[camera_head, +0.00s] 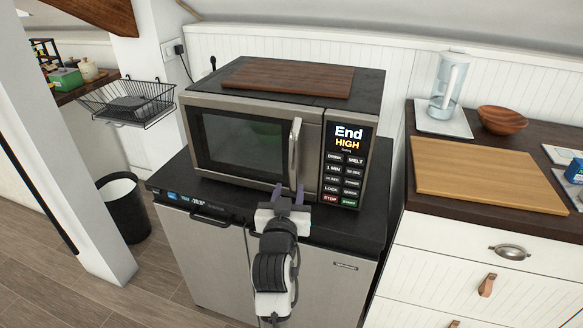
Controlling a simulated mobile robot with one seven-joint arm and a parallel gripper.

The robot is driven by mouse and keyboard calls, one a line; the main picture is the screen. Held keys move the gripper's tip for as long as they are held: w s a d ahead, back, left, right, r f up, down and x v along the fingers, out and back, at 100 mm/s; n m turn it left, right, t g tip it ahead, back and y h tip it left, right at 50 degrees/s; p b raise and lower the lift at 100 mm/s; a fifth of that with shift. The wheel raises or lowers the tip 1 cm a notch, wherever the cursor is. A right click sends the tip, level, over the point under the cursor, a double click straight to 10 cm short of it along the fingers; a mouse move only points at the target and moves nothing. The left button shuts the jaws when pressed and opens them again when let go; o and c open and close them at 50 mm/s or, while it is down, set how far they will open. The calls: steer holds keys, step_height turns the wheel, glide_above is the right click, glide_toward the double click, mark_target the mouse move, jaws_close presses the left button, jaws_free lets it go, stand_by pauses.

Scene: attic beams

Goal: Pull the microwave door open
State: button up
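The microwave (215,104) stands on a black-topped metal cabinet. Its door (240,142) looks shut and has a dark window. A vertical metal handle (295,150) runs along the door's right edge, beside the control panel (345,165) that reads "End HIGH". My gripper (288,194) is in front of the microwave at the handle's lower end. Its two purple fingers are spread apart, one to each side of the handle's foot in the picture. I cannot tell whether they touch the handle or how far in front of it they are.
A dark wooden board (290,78) lies on the microwave. To the right, a counter carries a wooden board (485,187), a bowl (502,120) and a glass jug (447,88). A wire basket (130,102) and a black bin (124,207) are at left. The floor (150,290) at front left is clear.

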mark_target(292, 174)
steer(key=w, duration=0.2)
steer(key=w+p, duration=0.1)
steer(key=w, duration=0.2)
steer(key=w+p, duration=0.1)
steer(key=w, duration=0.2)
steer(key=shift+w+d, duration=0.15)
steer(key=shift+d, duration=0.25)
jaws_close()
